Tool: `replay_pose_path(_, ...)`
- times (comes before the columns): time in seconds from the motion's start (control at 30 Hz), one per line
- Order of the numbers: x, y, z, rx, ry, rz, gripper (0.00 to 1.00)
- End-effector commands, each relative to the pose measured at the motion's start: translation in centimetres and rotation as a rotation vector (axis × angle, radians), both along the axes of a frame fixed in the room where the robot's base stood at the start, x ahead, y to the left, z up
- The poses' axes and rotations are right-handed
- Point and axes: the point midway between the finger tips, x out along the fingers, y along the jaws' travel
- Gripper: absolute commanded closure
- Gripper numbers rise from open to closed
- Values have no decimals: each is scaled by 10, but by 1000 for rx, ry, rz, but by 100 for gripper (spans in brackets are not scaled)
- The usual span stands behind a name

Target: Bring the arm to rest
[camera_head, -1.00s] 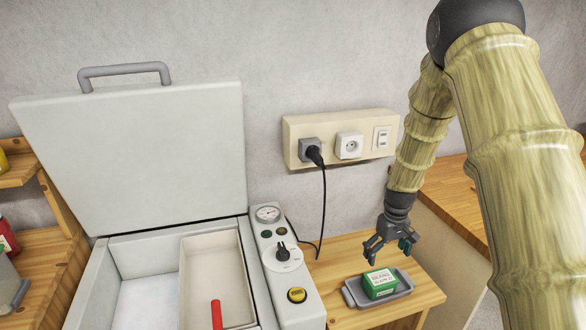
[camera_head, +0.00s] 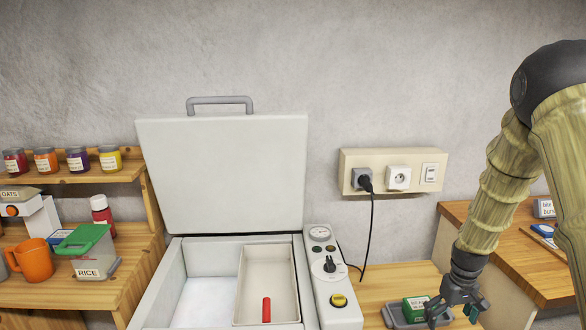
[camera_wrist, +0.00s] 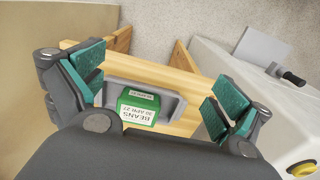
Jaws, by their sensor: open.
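My gripper (camera_head: 457,311) is at the lower right of the head view, with its fingers spread and nothing between them. It hangs above a small wooden table, close to a green box labelled beans (camera_head: 414,308) on a grey tray (camera_head: 390,314). In the wrist view the green-padded fingers of my gripper (camera_wrist: 155,95) stand wide apart. The green box (camera_wrist: 139,106) and the tray (camera_wrist: 172,105) show below, between the fingers. The box rests on the tray, and I see no finger touching it. My arm comes down from the right edge of the head view.
An open white chest freezer (camera_head: 222,178) with a raised lid stands left of the small table. A power strip (camera_head: 394,172) with a plugged-in cord is on the wall. Shelves (camera_head: 75,285) with jars, a mug and bins are at left. A wooden counter (camera_head: 515,255) lies behind my arm.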

Motion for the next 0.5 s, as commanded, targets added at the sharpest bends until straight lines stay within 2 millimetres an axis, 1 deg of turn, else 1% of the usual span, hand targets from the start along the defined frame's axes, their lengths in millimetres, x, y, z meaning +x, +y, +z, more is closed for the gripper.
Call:
replay_pose_path(0.03, -6, 5, -11, -3, 8, 1, 0)
replay_pose_path(0.17, -13, 18, -29, -14, 10, 3, 0)
replay_pose_path(0.3, -26, 29, -53, -26, 12, 0, 0)
replay_pose_path(0.47, -51, 43, -86, -41, 17, -8, 0)
replay_pose_path(0.5, -59, 48, -96, -45, 19, -10, 0)
